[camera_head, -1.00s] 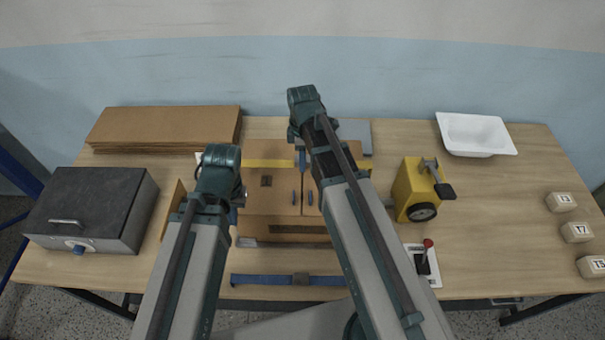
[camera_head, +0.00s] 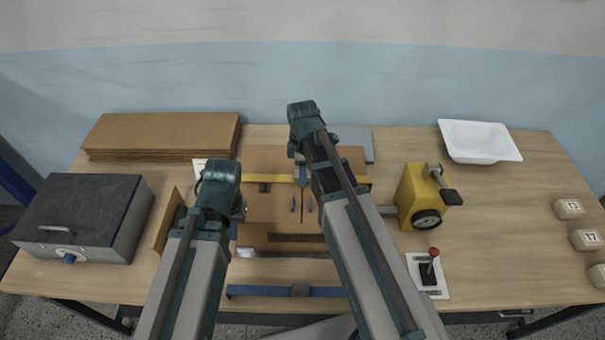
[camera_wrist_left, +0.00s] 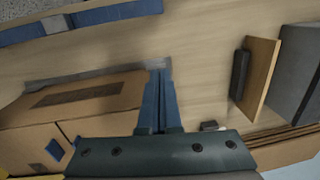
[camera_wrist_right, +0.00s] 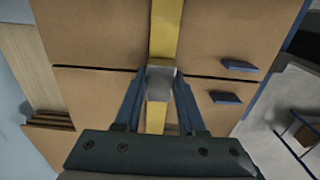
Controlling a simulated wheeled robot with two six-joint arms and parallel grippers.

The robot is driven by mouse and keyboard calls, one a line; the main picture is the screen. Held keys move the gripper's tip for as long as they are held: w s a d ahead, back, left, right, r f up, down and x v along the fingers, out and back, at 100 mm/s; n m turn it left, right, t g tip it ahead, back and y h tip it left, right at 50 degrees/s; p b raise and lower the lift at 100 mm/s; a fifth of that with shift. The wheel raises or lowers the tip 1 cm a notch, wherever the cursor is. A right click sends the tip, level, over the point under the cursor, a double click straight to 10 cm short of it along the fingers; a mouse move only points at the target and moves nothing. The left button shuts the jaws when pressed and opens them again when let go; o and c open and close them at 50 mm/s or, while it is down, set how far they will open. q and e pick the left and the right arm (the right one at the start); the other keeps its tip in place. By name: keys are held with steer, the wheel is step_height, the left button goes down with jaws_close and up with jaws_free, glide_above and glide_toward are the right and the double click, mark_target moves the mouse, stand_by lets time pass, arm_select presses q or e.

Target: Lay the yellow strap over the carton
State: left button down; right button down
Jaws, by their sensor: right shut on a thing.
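The brown carton (camera_head: 265,208) stands mid-table, partly hidden by my arms, with a slit and blue tabs on top. The yellow strap (camera_head: 268,178) runs crosswise above its far part; my right arm hides its middle. In the right wrist view the strap (camera_wrist_right: 166,30) crosses the carton (camera_wrist_right: 90,28). My right gripper (camera_wrist_right: 159,88) is shut on a pale grey piece (camera_wrist_right: 160,80) at the strap. My left gripper (camera_wrist_left: 159,92) has its blue fingers together and looks empty, beside the carton's left side. Whether the strap touches the carton is unclear.
A grey box (camera_head: 80,215) and an upright cardboard piece (camera_head: 165,225) stand left. Flat cardboard (camera_head: 160,132) lies behind. A blue strap (camera_head: 260,291) lies in front. A yellow device (camera_head: 415,190), red-knobbed lever (camera_head: 433,252) and white tray (camera_head: 480,141) are right.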

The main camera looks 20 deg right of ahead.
steer(key=shift+s+f+b, duration=0.15)
steer(key=shift+f+b, duration=0.25)
steer(key=c, duration=0.5)
jaws_free()
steer(key=shift+s+a, duration=0.1)
steer(key=shift+s, duration=0.05)
steer(key=shift+r+p, duration=0.85)
steer(key=shift+p, duration=0.15)
step_height(320, 180, up, 12)
steer(key=p, duration=1.2)
steer(key=s+a+m+h, duration=0.1)
steer(key=s+a+m, duration=0.9)
steer(key=s, duration=0.3)
steer(key=shift+s+a+f+m+b, duration=0.2)
steer(key=shift+s+m+b, duration=0.15)
steer(key=shift+m, duration=0.25)
steer(key=shift+s, duration=0.1)
